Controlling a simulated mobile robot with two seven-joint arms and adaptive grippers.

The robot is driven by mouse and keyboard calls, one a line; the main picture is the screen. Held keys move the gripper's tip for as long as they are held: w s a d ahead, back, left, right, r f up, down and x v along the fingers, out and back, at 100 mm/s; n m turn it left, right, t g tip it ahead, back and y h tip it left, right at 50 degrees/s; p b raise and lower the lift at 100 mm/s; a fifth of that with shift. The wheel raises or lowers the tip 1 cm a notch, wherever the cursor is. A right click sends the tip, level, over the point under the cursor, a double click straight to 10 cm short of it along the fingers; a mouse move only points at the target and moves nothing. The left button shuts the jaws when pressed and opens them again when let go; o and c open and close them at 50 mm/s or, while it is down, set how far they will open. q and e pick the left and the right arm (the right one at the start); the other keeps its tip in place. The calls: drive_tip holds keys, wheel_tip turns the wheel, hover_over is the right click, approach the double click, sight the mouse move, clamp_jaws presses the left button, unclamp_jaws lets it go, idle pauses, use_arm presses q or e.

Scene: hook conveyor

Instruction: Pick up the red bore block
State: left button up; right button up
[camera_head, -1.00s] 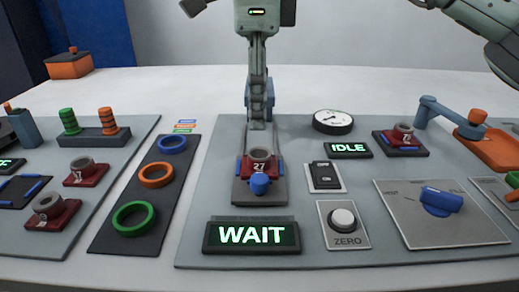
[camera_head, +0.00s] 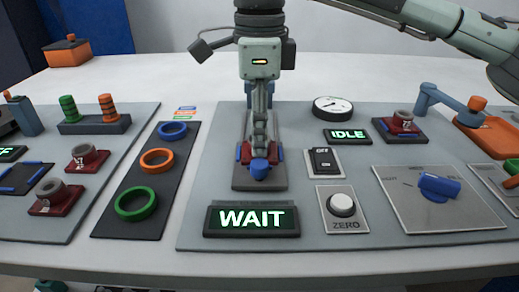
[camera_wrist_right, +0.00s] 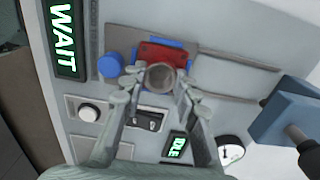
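A red bore block (camera_head: 245,154) with a grey ring-shaped bore sits in a blue-trimmed dark fixture on the centre panel, behind a blue knob (camera_head: 260,168). My right gripper (camera_head: 259,146) points down over it and hides most of it. In the right wrist view the red block (camera_wrist_right: 161,55) and its bore (camera_wrist_right: 161,77) show between the fingertips of my right gripper (camera_wrist_right: 160,82). The fingers are apart, one on each side of the bore; I cannot tell whether they touch it. Other red blocks stand on the left panel (camera_head: 87,157) and at the right (camera_head: 400,124). My left gripper is not in view.
A WAIT display (camera_head: 251,219) stands in front of the fixture. A rocker switch (camera_head: 323,161), a ZERO button (camera_head: 342,204), an IDLE display (camera_head: 347,136) and a gauge (camera_head: 333,107) stand to the right. Coloured rings (camera_head: 136,203) lie on a dark strip at left.

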clamp_jaws()
drive_tip(key=shift+r, duration=0.1)
